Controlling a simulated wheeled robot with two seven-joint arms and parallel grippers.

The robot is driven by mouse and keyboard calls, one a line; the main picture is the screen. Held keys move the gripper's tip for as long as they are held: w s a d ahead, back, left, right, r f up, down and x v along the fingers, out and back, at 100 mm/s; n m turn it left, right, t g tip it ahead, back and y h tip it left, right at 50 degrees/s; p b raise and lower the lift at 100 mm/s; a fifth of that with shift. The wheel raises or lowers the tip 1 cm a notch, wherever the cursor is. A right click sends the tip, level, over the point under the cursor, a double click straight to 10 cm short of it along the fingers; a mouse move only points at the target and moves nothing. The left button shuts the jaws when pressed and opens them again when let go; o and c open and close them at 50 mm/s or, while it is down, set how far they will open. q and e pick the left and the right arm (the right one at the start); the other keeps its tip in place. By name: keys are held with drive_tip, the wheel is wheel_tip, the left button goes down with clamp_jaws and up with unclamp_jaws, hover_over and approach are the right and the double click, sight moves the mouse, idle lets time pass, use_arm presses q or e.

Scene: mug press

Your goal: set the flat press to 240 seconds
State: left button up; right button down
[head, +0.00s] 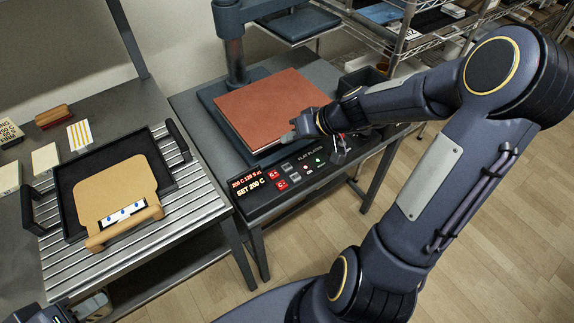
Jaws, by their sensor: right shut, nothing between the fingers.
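The flat press (222,101) stands on a dark bench with a reddish-brown pad on its lower plate. Its front panel (262,203) is labelled "FLAT PLATEN". The display (249,187) shows "SET 200 C" below a smaller red line that starts with "200 C" and is hard to read. Two red buttons (282,184) sit right of the display, with several small buttons or lights further right.
A ribbed side table (202,200) at left holds a black tray (72,208) with a tan board and wooden handle in it. Small boxes and a wooden block (54,116) lie behind. A wire shelf (408,38) stands back right. Open floor lies at lower right.

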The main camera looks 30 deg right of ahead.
sight(291, 168)
drive_tip(key=shift+f, duration=0.15)
wheel_tip(291, 168, down, 8)
drive_tip(key=b, duration=0.6)
drive_tip(key=shift+f+b, duration=0.3)
drive_tip(key=shift+b, duration=0.35)
idle(1.3)
drive_tip(key=shift+f+b, duration=0.4)
drive_tip(key=shift+b, duration=0.35)
drive_tip(key=shift+f+b, duration=0.5)
drive_tip(key=shift+b, duration=0.15)
idle(0.4)
drive_tip(key=shift+r, duration=0.1)
drive_tip(key=shift+r+p, duration=0.45)
drive_tip(key=shift+r, duration=0.4)
